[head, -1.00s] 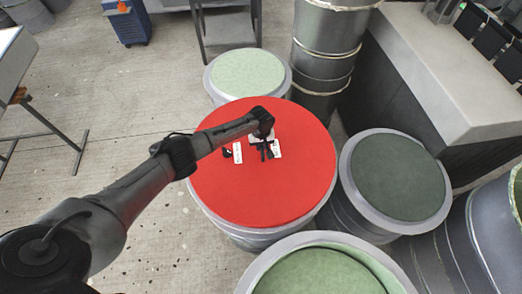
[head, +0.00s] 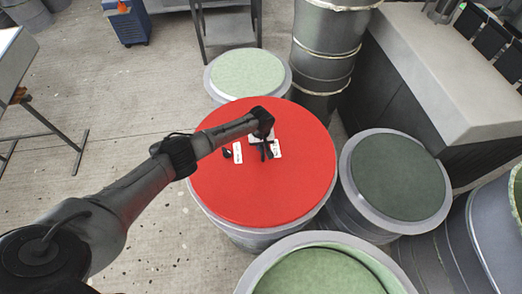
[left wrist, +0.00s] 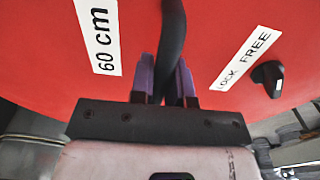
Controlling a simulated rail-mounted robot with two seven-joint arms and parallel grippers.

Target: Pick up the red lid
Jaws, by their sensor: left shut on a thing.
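The red lid (head: 300,190) is a wide round disc on top of a grey drum (head: 250,238) in the middle of the head view. My left gripper (head: 266,150) is over the lid's middle. In the left wrist view my left gripper (left wrist: 163,75) has its purple fingers shut on the lid's black handle (left wrist: 173,30), one on each side. Beside it on the lid are a white label (left wrist: 98,35) reading "60 cm", a label (left wrist: 246,58) reading "LOCK FREE" and a black knob (left wrist: 267,75). My right gripper is not in view.
Drums with green tops stand close around: one behind (head: 247,72), one to the right (head: 395,175) and one in front (head: 320,275). A tall grey drum (head: 325,50) and a grey counter (head: 450,80) stand behind right. The floor at left is mostly clear.

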